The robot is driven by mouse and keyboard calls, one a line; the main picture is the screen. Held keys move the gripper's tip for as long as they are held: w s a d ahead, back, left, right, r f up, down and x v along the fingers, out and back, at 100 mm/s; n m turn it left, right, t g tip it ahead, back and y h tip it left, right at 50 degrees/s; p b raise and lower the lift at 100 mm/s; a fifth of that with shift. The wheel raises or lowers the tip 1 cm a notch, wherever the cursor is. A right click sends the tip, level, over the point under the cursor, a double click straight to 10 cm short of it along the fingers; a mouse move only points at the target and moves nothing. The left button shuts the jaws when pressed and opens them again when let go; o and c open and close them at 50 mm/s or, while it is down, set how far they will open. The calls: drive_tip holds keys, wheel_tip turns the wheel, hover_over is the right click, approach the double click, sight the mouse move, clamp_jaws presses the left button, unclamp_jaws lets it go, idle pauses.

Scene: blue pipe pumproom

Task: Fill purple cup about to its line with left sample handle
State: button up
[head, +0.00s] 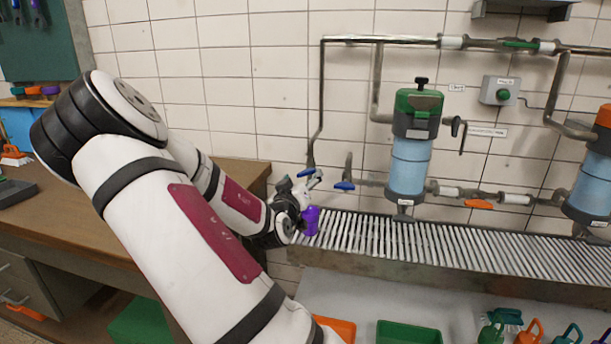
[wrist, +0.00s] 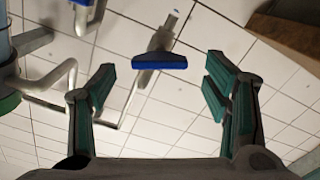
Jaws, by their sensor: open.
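The purple cup (head: 311,220) stands at the left end of the slatted drain grate (head: 440,244), partly hidden by my wrist; its line and contents cannot be made out. The left blue sample handle (head: 306,172) sits on a pipe end above the cup. In the wrist view the blue handle (wrist: 160,62) lies ahead, centred between my fingers. My gripper (wrist: 158,78) is open and empty, its green-padded fingers on either side of the handle's line, apparently not touching it. In the head view my gripper (head: 297,190) is beside the left handle.
A second blue handle (head: 345,185) is close on the right; it also shows in the wrist view (wrist: 83,3). A green-topped blue filter canister (head: 409,150) stands right of it. A wooden bench (head: 110,225) is at left. Bins (head: 408,333) lie below the grate.

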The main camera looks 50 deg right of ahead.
drive_tip(key=v, duration=0.7)
drive_tip(key=shift+s+a, duration=0.15)
drive_tip(key=shift+a, duration=0.15)
